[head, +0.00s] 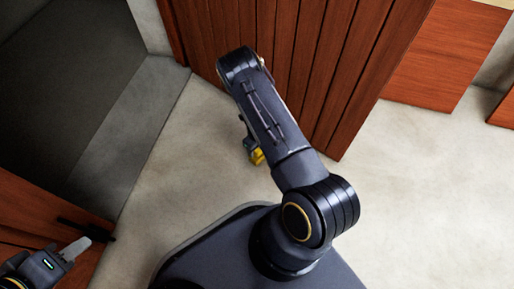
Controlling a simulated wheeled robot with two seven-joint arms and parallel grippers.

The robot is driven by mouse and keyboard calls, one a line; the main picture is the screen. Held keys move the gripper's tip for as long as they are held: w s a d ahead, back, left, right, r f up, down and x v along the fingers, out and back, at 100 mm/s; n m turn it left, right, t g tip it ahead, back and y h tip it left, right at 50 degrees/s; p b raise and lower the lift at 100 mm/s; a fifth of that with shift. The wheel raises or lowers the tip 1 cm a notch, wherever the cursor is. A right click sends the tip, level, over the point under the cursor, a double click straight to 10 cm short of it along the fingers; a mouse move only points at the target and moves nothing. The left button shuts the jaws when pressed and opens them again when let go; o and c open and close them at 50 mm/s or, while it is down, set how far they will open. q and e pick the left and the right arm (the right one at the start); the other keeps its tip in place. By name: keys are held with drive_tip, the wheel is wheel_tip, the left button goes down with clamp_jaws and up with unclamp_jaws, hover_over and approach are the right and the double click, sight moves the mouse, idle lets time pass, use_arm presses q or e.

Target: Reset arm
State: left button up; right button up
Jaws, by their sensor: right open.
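My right arm reaches up through the middle of the head view, bent over at its far end. My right gripper (250,144) is mostly hidden behind that arm. A small yellow thing (257,157) shows just below it; I cannot tell whether the two touch. My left gripper (78,247) is at the lower left edge, with a pale grey finger beside a dark handle-like bar (85,228) on a reddish-brown wooden panel (30,212). I cannot tell whether the finger touches the bar or whether this gripper is open.
A tall reddish-brown plank panel (375,55) stands just beyond my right arm. Another wooden panel (445,60) is at the upper right. A dark recess (70,80) lies at the upper left. Pale floor (430,190) is clear at right.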

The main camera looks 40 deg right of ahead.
wheel_tip(320, 180, up, 7)
drive_tip(key=p, duration=0.3)
drive_tip(key=shift+r, duration=0.1)
drive_tip(key=a+r+n+t+y, duration=0.15)
drive_tip(key=r+n, duration=0.25)
drive_tip(key=r, duration=0.6)
drive_tip(key=a+r+n+t+y, duration=0.1)
drive_tip(key=a+r+n, duration=0.3)
drive_tip(key=r, duration=0.6)
drive_tip(key=a+r+n+t+y, duration=0.15)
drive_tip(key=r+n, duration=0.35)
drive_tip(key=r, duration=0.5)
drive_tip(key=s+a+r+n+y, duration=0.1)
drive_tip(key=s+a+r+n, duration=0.3)
drive_tip(key=s+r+n, duration=0.7)
drive_tip(key=s+a+r+n+t+h, duration=0.1)
drive_tip(key=s+a+r+n+t, duration=0.15)
drive_tip(key=s+n, duration=0.65)
wheel_tip(320, 180, up, 39)
drive_tip(key=p, duration=3.9)
drive_tip(key=shift+s+d+m+g, duration=0.3)
drive_tip(key=shift+d+g, duration=0.15)
